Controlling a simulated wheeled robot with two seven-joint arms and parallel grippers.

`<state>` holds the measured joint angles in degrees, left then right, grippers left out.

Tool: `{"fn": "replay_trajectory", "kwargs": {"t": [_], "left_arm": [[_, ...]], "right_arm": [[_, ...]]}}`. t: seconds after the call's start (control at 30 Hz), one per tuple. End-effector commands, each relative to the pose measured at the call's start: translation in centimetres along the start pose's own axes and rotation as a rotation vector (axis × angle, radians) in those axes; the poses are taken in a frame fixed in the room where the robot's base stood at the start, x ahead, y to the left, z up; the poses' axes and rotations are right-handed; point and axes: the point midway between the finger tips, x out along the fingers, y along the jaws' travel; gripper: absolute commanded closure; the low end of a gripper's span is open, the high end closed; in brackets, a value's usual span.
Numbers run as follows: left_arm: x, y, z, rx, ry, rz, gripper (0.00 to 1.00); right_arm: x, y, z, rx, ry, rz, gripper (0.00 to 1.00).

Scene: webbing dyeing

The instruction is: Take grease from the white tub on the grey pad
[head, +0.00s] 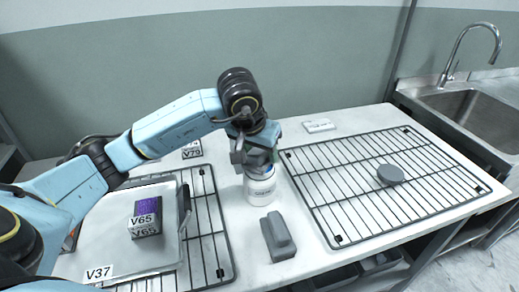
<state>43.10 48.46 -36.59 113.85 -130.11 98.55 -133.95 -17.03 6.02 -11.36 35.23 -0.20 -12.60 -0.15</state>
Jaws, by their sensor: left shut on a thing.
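The white tub (261,190) with a printed label stands upright on the white worktop, between the two wire racks. My left gripper (257,154) points down right over the tub's mouth and is shut on a grey thing, which I take for the grey pad (259,168). The pad is mostly hidden by the fingers and sits at the tub's rim; I cannot tell how deep it reaches. The inside of the tub and any grease are hidden. My right gripper is not in view.
A grey block with a raised grip (278,237) lies in front of the tub. A round grey disc (390,174) lies on the right rack (340,190). A tray (100,250) on the left rack holds a purple-topped block (146,216). A sink (470,97) is at far right.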

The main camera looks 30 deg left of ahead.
Motion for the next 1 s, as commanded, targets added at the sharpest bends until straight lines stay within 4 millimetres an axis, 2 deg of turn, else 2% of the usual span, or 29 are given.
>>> {"fn": "replay_trajectory", "kwargs": {"t": [1.0], "left_arm": [[0.66, -0.01, 0.26, 0.000, 0.001, 0.000, 0.66]], "right_arm": [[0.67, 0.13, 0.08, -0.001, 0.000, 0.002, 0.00]]}}
